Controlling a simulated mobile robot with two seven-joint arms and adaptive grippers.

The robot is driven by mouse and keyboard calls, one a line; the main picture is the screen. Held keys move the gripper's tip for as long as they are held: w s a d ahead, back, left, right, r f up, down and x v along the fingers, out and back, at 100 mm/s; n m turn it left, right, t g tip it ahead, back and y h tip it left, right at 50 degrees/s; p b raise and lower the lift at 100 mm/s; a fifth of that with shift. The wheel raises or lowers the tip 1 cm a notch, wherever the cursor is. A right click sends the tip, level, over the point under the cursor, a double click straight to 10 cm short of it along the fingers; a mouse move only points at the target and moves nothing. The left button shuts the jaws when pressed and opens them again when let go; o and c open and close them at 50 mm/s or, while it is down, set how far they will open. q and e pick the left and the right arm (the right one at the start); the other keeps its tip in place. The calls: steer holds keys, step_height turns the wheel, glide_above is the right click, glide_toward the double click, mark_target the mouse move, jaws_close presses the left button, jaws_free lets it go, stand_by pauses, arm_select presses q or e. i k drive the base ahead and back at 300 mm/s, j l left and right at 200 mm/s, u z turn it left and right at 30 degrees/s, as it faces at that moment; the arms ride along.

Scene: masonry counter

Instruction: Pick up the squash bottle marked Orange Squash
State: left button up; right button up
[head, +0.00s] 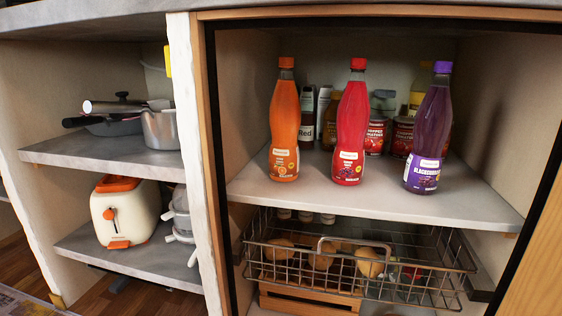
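An orange bottle with an orange cap and orange label (284,125) stands upright at the left of the upper shelf (370,199) in the right-hand cupboard. Its label print is too small to read surely. A red bottle (350,130) stands to its right, and a purple bottle (428,130) with a label that seems to read Blackcurrant stands farther right. The orange bottle is near the shelf's front, with nothing in front of it. Neither of my grippers is in view.
Tins (375,135), a bottle labelled Red (306,120) and other goods stand behind the bottles. A wire basket (360,265) with round items is below. A wooden post (202,150) divides off the left shelves, holding pans (160,128) and a cream toaster (124,212).

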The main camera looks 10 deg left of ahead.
mark_target(286, 108)
steer(key=k+z, duration=0.15)
steer(key=k, duration=0.55)
steer(key=l, duration=0.35)
steer(key=k+l, duration=0.1)
steer(key=l, duration=0.2)
steer(key=i+l+u, duration=0.15)
